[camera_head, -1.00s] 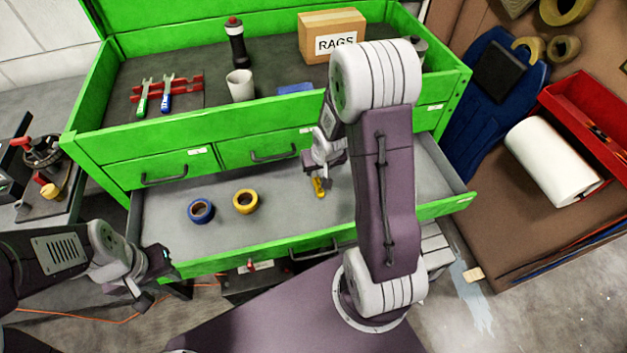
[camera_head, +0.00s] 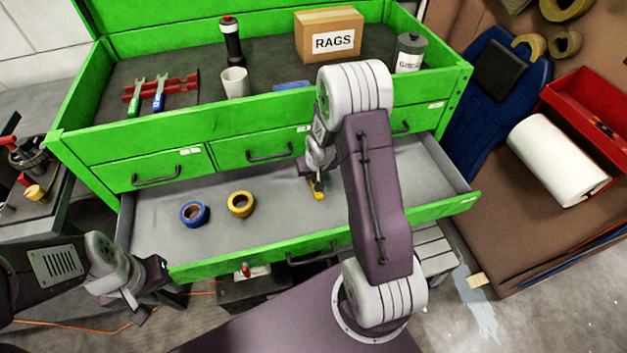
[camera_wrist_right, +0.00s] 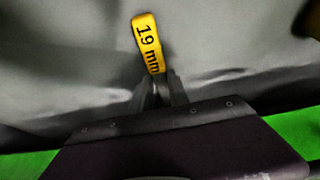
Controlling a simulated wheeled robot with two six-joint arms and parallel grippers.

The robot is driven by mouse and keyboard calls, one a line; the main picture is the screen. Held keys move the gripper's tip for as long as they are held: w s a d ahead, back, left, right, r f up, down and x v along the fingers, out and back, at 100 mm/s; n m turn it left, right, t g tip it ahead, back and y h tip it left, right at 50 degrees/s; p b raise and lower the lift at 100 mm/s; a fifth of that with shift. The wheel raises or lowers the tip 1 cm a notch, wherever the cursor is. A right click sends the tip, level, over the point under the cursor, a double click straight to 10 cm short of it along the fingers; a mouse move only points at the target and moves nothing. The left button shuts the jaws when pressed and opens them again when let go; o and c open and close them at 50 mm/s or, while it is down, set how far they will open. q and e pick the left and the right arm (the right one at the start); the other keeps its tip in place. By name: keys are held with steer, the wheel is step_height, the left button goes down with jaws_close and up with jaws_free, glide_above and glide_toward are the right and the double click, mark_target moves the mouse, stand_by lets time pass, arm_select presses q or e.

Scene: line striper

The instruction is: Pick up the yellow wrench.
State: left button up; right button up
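The yellow wrench (camera_head: 318,190) lies in the open grey drawer, right of the two tape rolls. The right wrist view shows its yellow part marked "19 mm" (camera_wrist_right: 148,45), with its near end at the fingertips. My right gripper (camera_wrist_right: 160,88) is at this near end, its fingers close together. Whether they are clamped on the wrench I cannot tell. In the head view my right gripper (camera_head: 313,174) is low in the drawer, partly hidden by its own wrist. My left gripper (camera_head: 150,294) is in front of the drawer, away from the wrench; its finger opening is unclear.
A blue tape roll (camera_head: 194,213) and a yellow tape roll (camera_head: 241,204) lie in the drawer. The green drawer front (camera_head: 250,253) and the green chest (camera_head: 130,145) bound the space. A RAGS box (camera_head: 329,35) and a grey can (camera_head: 410,53) stand on top.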

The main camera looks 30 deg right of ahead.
jaws_close()
